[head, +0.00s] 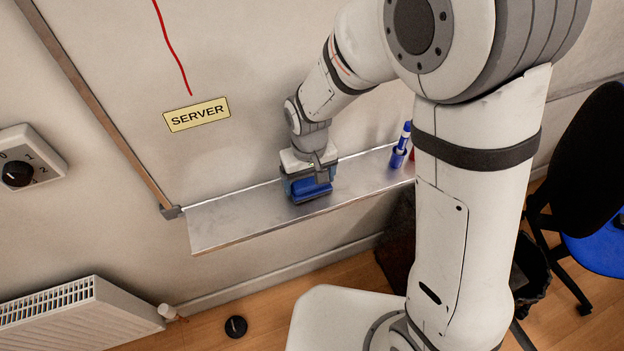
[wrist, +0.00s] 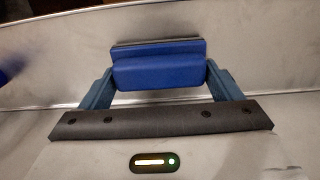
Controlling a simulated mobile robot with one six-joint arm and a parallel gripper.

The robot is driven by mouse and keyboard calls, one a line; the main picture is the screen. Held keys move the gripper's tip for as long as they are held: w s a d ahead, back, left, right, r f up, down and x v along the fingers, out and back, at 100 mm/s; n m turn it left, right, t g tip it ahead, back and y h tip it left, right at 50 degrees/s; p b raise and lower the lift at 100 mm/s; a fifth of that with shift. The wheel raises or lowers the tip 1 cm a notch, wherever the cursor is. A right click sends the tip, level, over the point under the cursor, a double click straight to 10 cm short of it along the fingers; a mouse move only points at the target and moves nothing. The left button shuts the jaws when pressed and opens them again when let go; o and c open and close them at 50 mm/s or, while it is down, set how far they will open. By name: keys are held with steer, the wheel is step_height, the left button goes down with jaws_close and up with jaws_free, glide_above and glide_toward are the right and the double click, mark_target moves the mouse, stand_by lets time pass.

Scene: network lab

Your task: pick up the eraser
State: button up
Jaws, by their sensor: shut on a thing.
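The blue eraser (head: 311,190) is at the whiteboard's metal ledge (head: 225,220) in the head view. It also shows in the wrist view (wrist: 158,66) as a blue block with a dark strip along its far edge. My gripper (head: 307,184) is shut on the eraser, with one finger at each end of it. In the wrist view the two blue-grey fingers (wrist: 158,80) touch the eraser's left and right ends. I cannot tell whether the eraser rests on the ledge or is just above it.
A yellow SERVER label (head: 197,115) is on the board above. The ledge's left part is bare. A radiator (head: 75,312) is at lower left.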

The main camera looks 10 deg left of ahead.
mark_target(311, 180)
steer(key=r, duration=0.4)
steer(key=r+b, duration=0.1)
steer(key=r, duration=0.1)
steer(key=shift+s+d+r, duration=0.2)
steer(key=shift+s+r, duration=0.05)
steer(key=shift+s, duration=0.05)
steer(key=s+d+b, duration=0.3)
steer(key=s+d, duration=0.2)
steer(key=s, duration=0.3)
steer(key=s+d+b, duration=0.3)
steer(key=s+d, duration=0.2)
steer(key=s, duration=0.3)
steer(key=shift+s, duration=0.15)
steer(key=o, duration=0.4)
steer(key=shift+c, duration=1.3)
